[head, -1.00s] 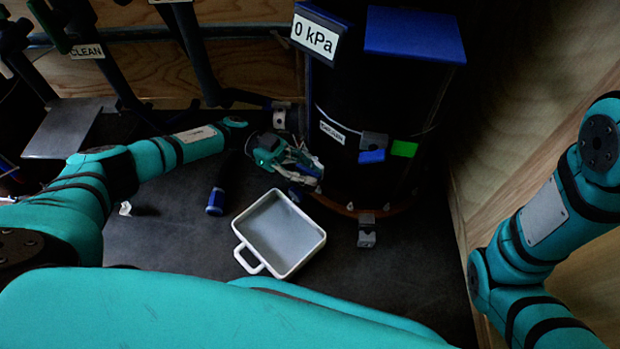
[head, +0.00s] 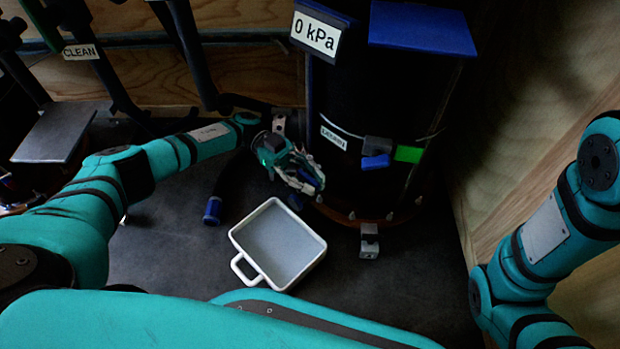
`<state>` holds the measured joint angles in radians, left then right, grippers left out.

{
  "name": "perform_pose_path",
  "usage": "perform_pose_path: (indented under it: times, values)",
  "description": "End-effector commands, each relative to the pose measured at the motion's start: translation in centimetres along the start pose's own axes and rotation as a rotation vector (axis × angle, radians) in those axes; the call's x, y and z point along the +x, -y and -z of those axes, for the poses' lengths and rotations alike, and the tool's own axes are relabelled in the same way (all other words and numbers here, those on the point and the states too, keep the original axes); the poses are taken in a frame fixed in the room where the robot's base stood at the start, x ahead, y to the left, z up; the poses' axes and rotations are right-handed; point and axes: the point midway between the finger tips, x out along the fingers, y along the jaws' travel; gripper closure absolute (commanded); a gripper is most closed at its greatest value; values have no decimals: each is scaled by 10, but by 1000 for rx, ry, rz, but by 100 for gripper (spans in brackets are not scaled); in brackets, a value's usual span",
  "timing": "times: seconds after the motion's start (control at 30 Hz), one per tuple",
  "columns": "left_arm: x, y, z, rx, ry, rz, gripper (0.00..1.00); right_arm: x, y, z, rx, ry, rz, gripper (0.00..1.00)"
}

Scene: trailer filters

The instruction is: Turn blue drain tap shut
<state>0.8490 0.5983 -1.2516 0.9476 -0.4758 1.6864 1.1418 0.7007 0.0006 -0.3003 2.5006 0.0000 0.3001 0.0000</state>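My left gripper (head: 306,178) is at the lower left side of the dark cylindrical vessel (head: 345,95), its fingers close against the wall. A small blue part (head: 295,202) shows just below the gripper, low by the vessel; it may be the drain tap, but the fingers hide most of that spot. I cannot tell whether the fingers are open or shut on it. Another blue tab (head: 375,161) sits on the vessel's front beside a green tab (head: 408,154). My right arm shows at the right, but its gripper is out of view.
A white tray (head: 240,265) with a handle stands on the dark floor in front of the vessel. A dark hose with a blue end (head: 212,211) lies left of it. A sign reading 0 kPa (head: 315,35) is above. A wooden wall (head: 520,150) closes the right side.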

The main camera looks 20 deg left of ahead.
Motion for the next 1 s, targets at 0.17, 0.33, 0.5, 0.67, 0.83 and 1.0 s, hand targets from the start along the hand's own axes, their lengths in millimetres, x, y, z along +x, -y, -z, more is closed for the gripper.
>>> perform_pose_path:
  times: [0.17, 0.33, 0.5, 0.67, 0.83, 1.0]
  values:
    - [0, 0, 0, 0, 0, 1, 65, 0, 0, 0, 0, 1, 0, 60]
    - [0, 0, 0, 1, 0, 2, 65, 0, 0, -1, 0, 2, -1, 60]
    - [-7, 2, 0, 1, 2, 5, 65, -1, -1, -2, 0, 5, -3, 60]
    - [-30, 2, 0, 0, 2, 6, 65, 0, 0, -1, 0, 3, -2, 60]
    - [-54, 2, -1, 0, 1, 5, 65, 0, 0, -1, 0, 2, -1, 60]
    - [-68, 1, -1, 1, 1, 4, 65, 0, 0, 0, 0, 1, -1, 60]
